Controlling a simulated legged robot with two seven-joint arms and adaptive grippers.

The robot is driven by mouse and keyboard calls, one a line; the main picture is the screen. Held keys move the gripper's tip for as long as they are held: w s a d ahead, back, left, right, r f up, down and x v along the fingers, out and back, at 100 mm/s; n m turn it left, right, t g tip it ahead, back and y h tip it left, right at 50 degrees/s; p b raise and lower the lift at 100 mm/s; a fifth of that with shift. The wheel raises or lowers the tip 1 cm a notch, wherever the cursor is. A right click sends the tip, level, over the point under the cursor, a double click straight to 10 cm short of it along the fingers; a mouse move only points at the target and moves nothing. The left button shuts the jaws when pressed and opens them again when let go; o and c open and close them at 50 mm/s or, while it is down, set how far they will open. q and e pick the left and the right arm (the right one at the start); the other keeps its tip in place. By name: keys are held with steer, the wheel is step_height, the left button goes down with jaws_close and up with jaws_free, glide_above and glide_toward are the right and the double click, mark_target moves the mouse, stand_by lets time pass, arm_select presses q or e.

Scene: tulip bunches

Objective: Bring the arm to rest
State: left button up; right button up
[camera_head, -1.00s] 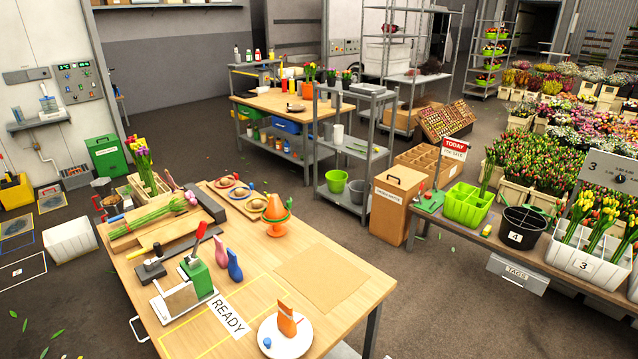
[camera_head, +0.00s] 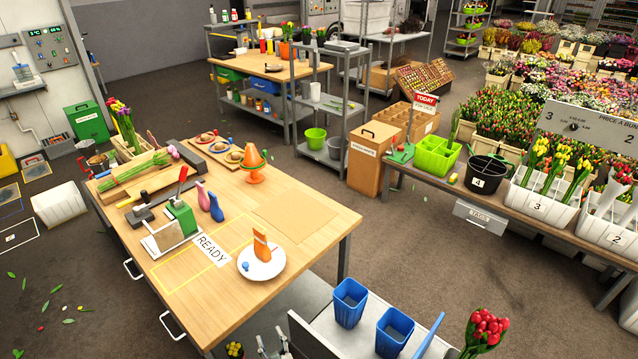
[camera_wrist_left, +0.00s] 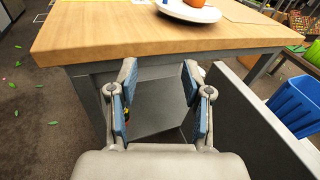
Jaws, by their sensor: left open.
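My left gripper (camera_head: 271,338) shows at the bottom edge of the head view, below the near edge of the wooden worktable (camera_head: 215,322). In the left wrist view, the gripper (camera_wrist_left: 159,82) has its two blue-padded fingers apart with nothing held between them. The tabletop (camera_wrist_left: 110,32) lies ahead of the fingers there, and a grey panel shows below it. Most of my left arm is out of frame. My right gripper is in neither view.
A grey cart surface (camera_head: 330,325) with blue buckets (camera_head: 349,303) stands right of my left gripper. A bunch of red tulips (camera_head: 487,328) is at the lower right. A white plate (camera_head: 261,272) sits near the table edge. Dark floor (camera_head: 450,270) is open to the right.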

arm_select(q)
steer(key=s+a+f+n+g+h, duration=0.2)
steer(key=s+f+n+g, duration=0.3)
steer(key=f, duration=0.8)
steer(key=s+a+f+n+g+h, duration=0.2)
steer(key=s+f+n, duration=0.5)
steer(key=f, duration=0.6)
steer(key=s+a+f+n+g+h, duration=0.1)
steer(key=s+f+n+g, duration=0.1)
steer(key=s+f+n, duration=0.3)
steer(key=s+a+f+n+g+h, duration=0.1)
steer(key=s+f+n, duration=0.4)
steer(key=s, duration=0.6)
steer(key=s+a+f+n+g+h, duration=0.1)
steer(key=s+f+n+g, duration=0.2)
steer(key=s, duration=0.5)
steer(key=shift+s+a+f+n+g+h, duration=0.2)
steer(key=shift+a+f+n+g+h, duration=0.15)
steer(key=shift+f+n, duration=0.65)
steer(key=shift+r, duration=0.15)
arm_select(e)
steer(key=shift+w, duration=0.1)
arm_select(q)
steer(key=shift+a, duration=0.1)
